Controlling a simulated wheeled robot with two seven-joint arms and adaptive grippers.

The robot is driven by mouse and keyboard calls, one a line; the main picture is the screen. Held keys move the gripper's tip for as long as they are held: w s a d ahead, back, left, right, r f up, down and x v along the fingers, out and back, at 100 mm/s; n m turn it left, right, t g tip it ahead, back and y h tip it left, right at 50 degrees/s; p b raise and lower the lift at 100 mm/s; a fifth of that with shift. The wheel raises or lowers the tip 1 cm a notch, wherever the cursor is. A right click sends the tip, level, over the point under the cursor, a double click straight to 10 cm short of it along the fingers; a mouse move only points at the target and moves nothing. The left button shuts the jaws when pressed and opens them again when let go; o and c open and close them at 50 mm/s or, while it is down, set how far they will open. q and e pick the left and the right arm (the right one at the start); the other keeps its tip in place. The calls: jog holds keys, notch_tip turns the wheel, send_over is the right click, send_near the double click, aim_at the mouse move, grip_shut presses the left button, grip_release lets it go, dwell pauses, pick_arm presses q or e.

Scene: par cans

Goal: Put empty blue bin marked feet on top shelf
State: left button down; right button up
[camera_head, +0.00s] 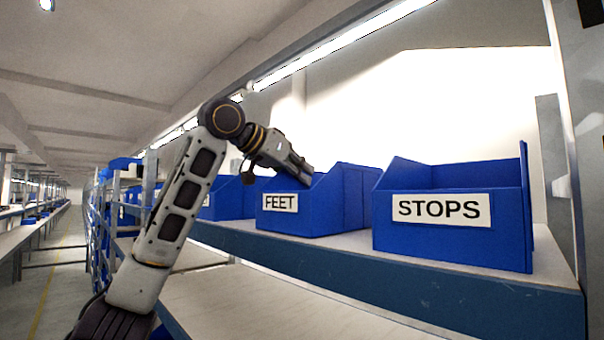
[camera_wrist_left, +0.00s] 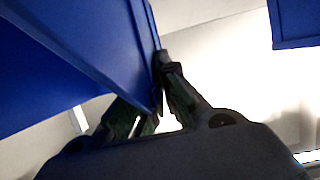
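The blue bin marked FEET (camera_head: 325,205) sits upright on the upper shelf (camera_head: 345,240) in the head view, between two other blue bins. Its inside is hidden from here. My left gripper (camera_head: 304,177) reaches down to the bin's upper rim from the left. In the left wrist view, the blue bin wall (camera_wrist_left: 90,45) runs down between the fingers of my left gripper (camera_wrist_left: 155,95), which look shut on it. Part of one finger is hidden behind the wall. My right gripper is not in view.
A blue bin marked STOPS (camera_head: 450,235) stands close to the right on the same shelf. Another blue bin (camera_head: 232,200) stands to the left. The lower shelf (camera_head: 240,305) is bare in front. An aisle (camera_head: 50,240) runs away at the left.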

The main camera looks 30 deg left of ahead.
pick_arm(q)
jog(key=shift+f, duration=0.15)
jog(key=c, duration=1.6)
grip_release()
jog(key=shift+c, duration=0.2)
jog(key=shift+s+a+r, duration=0.2)
jog(key=shift+s+r, duration=0.15)
jog(key=shift+s, duration=0.2)
jog(key=b+v, duration=0.3)
jog(key=v, duration=0.7)
jog(key=shift+s+a+r, duration=0.1)
jog(key=shift+s+r, duration=0.05)
jog(key=shift+s, duration=0.15)
